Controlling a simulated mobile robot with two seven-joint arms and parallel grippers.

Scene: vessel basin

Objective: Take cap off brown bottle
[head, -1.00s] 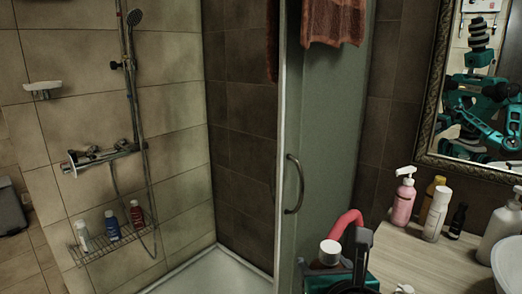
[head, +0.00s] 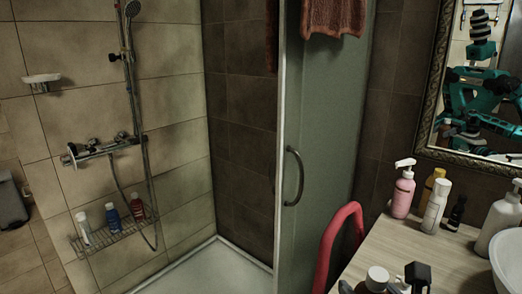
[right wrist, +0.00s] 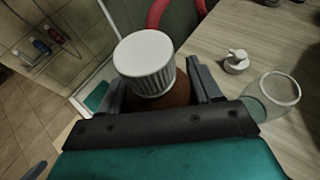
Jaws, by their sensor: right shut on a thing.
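The brown bottle (right wrist: 150,102) shows in the right wrist view, with a white ribbed cap (right wrist: 146,62) seated on top. My right gripper (right wrist: 160,95) has its two dark fingers on either side of the bottle, just below the cap, and is shut on it. In the head view, the white cap (head: 377,274) and my right gripper (head: 385,282) are at the bottom edge, and most of the bottle is hidden or out of frame. My left gripper is not clearly visible in either view.
A wooden counter (head: 440,262) lies to the right. On it stand a pink pump bottle (head: 403,195), a white bottle (head: 434,208), a small dark bottle (head: 456,214) and a white pump bottle (head: 503,222). A red curved chair (head: 335,240) and a glass shower door (head: 330,130) are close by.

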